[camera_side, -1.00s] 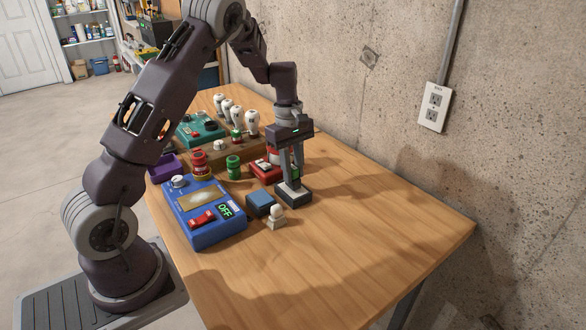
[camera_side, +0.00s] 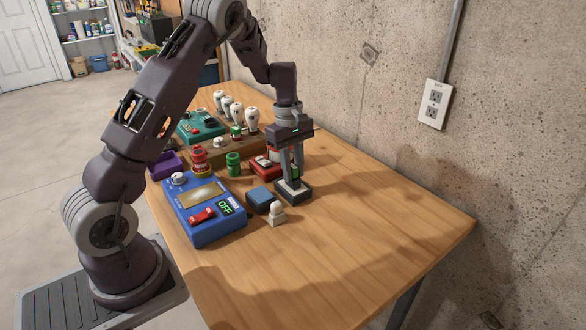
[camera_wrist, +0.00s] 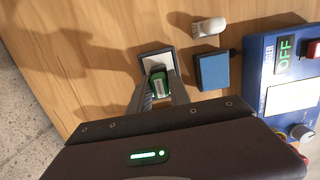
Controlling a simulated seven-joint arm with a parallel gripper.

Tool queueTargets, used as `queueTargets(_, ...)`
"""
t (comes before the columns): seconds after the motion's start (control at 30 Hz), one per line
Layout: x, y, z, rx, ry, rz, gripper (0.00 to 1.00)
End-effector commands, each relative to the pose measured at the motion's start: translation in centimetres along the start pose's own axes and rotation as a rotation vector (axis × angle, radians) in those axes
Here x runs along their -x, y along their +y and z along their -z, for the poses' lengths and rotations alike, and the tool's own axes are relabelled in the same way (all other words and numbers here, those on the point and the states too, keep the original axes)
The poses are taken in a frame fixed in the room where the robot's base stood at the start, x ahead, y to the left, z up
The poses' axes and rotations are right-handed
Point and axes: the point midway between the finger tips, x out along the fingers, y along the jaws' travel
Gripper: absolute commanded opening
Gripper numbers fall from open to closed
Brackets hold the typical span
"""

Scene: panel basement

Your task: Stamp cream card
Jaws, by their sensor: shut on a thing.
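My gripper (camera_side: 292,180) is shut on a small green block-like piece with a pale top. In the wrist view the green piece (camera_wrist: 158,83) is between my fingers. Directly below it is a dark, square block (camera_side: 294,194) with a pale cream top, which also shows in the wrist view (camera_wrist: 150,62); this looks like the cream card in a dark holder. The green piece covers part of the cream surface. I cannot tell whether it touches. A blue pad (camera_side: 260,199) on a dark base lies just left of it.
A blue device (camera_side: 204,212) reading OFF is at left. Red and green pieces, a red box (camera_side: 264,166), and a wooden rack (camera_side: 218,149) stand behind. The right and front table is clear.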

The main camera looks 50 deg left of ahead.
Motion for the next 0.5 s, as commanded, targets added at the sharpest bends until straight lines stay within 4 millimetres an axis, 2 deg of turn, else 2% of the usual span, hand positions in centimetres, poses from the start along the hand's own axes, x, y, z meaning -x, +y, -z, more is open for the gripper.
queueTargets(0.17,0.4,0.0,-0.1,0.0,0.0,0.001,0.0)
queueTargets(0.5,4.0,0.0,-0.5,-0.002,0.0,0.0,0.0)
